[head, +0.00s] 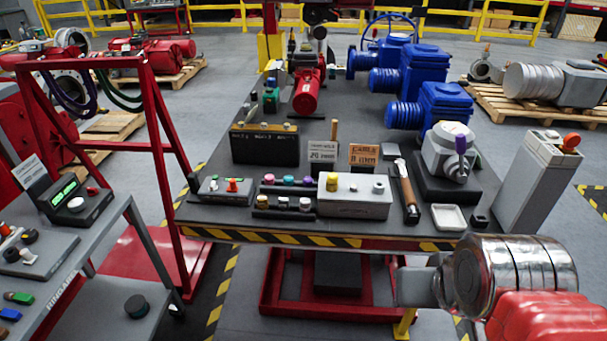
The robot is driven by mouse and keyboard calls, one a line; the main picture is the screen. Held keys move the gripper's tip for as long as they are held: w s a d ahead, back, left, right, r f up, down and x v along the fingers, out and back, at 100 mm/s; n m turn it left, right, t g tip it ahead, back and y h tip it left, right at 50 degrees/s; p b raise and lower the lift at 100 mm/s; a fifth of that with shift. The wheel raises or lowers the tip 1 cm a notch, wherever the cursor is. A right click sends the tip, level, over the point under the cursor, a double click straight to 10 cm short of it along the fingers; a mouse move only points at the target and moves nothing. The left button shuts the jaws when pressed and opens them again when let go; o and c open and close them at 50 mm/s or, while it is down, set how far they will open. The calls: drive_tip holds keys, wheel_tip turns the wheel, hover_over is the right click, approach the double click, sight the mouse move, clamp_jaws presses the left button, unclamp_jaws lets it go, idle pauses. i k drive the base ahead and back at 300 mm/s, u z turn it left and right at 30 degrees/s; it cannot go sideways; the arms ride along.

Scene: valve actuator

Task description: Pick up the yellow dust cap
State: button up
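A small yellow cap (332,182), which looks like the yellow dust cap, stands upright on the left part of the top of a light grey box (355,208). The box sits near the front edge of the dark worktable (230,222). A paler knob stands on the box to its right. My arm, with a chrome joint and a red part, enters at the lower right. Its grey end, which appears to be my gripper (415,288), is in front of the table, right of and nearer than the cap, and apart from it. Its fingers cannot be made out.
Left of the box is a rack (285,202) of several coloured caps. A hammer (405,192) and a white tray (448,217) lie to the right. Signs (363,156) stand behind. A grey pedestal (540,180) stands beside the table; a red frame (160,140) is at left.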

sight(332, 177)
drive_tip(key=u, duration=0.45)
drive_tip(key=i, duration=0.55)
drive_tip(key=u, duration=0.55)
drive_tip(key=i, duration=0.65)
drive_tip(key=u, duration=0.15)
